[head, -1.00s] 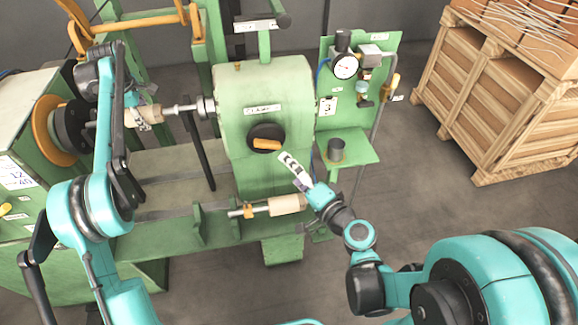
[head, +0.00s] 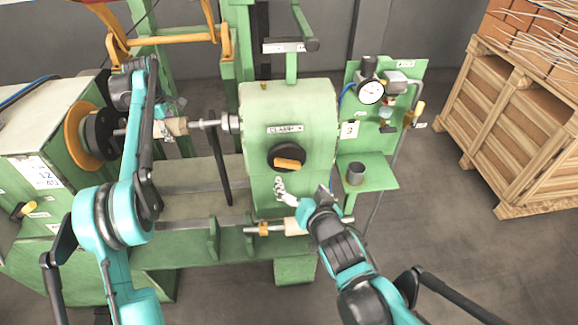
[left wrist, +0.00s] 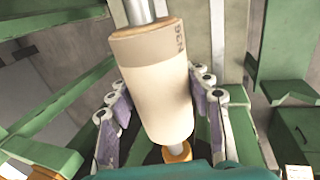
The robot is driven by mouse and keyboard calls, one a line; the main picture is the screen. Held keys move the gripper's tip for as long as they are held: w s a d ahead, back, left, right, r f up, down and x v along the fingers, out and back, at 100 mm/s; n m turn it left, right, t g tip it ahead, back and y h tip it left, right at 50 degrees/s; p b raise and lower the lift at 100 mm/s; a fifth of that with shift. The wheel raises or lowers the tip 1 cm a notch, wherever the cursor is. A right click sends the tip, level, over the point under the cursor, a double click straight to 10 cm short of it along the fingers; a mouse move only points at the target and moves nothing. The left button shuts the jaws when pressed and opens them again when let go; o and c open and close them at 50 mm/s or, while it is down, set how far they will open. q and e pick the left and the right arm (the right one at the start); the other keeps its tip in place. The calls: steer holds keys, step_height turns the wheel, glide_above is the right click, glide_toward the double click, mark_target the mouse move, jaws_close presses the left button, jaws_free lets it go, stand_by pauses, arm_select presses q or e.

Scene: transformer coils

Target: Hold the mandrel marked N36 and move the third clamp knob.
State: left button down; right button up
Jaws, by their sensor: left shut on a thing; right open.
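The mandrel marked N36 (left wrist: 155,100) is a cream cylinder on a metal shaft, with a brown end band and the mark near its upper right edge. My left gripper (left wrist: 165,80) is shut on it, with fingers on both sides. In the head view the mandrel (head: 177,126) lies level on the spindle line, partly covered by my left gripper (head: 166,132). The clamp knob (head: 287,158) is a black disc with an orange bar handle on the green housing's front. My right gripper (head: 283,190) is open and empty, just below the knob and apart from it.
A green panel (head: 410,75) with a gauge and a "3" sign stands right of the housing. A wooden crate (head: 500,130) stands far right.

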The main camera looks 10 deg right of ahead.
mark_target(289, 166)
steer(key=x, duration=1.2)
steer(key=shift+r, duration=0.3)
steer(key=c, duration=1.2)
